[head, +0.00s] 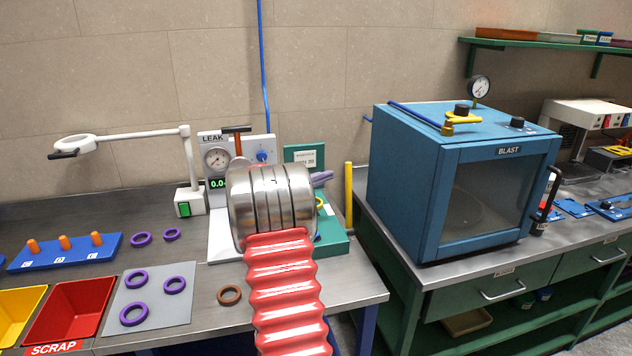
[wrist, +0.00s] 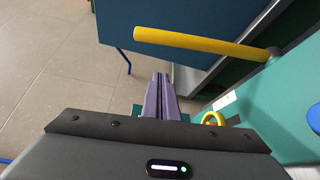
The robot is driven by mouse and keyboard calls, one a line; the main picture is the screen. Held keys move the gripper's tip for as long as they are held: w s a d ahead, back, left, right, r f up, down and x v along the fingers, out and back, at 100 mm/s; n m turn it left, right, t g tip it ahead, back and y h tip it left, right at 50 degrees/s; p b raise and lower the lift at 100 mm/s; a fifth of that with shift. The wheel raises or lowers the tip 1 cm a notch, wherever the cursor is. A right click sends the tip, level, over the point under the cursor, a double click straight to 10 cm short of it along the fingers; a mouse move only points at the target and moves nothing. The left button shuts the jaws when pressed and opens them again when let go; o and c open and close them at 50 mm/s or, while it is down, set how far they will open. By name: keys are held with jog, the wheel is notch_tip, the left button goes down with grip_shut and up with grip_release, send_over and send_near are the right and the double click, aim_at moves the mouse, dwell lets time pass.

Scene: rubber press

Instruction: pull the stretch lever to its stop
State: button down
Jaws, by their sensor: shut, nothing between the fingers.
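The stretch lever appears to be the yellow bar (head: 348,196) that stands upright at the right of the teal device (head: 335,250) in the head view. In the wrist view the yellow lever (wrist: 200,44) runs across the upper middle, its right end at a round mount. My gripper (wrist: 163,76) has purple fingers pressed together with nothing between them. They point toward the lever but lie short of it in the picture, apart from it. In the head view only the purple fingers (head: 322,177) show; my wrist and arm hide the rest and much of the teal device.
A blue BLAST cabinet (head: 410,190) stands to the right of the lever, past a gap between benches. A white LEAK gauge unit (head: 217,160) is behind my arm. A yellow ring (wrist: 212,119) sits at the teal device. Purple rings (head: 134,313) and a red SCRAP bin (head: 70,308) lie left.

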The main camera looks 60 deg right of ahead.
aim_at(349, 200)
jog(key=shift+s+d+r, duration=0.1)
jog(key=shift+s+d, duration=0.15)
jog(key=shift+s, duration=0.8)
jog(key=shift+s+d+r, duration=0.1)
jog(key=shift+s+d, duration=0.15)
jog(key=shift+s, duration=0.75)
jog(key=shift+a, duration=0.1)
jog(key=shift+s, duration=0.15)
jog(key=shift+s, duration=0.15)
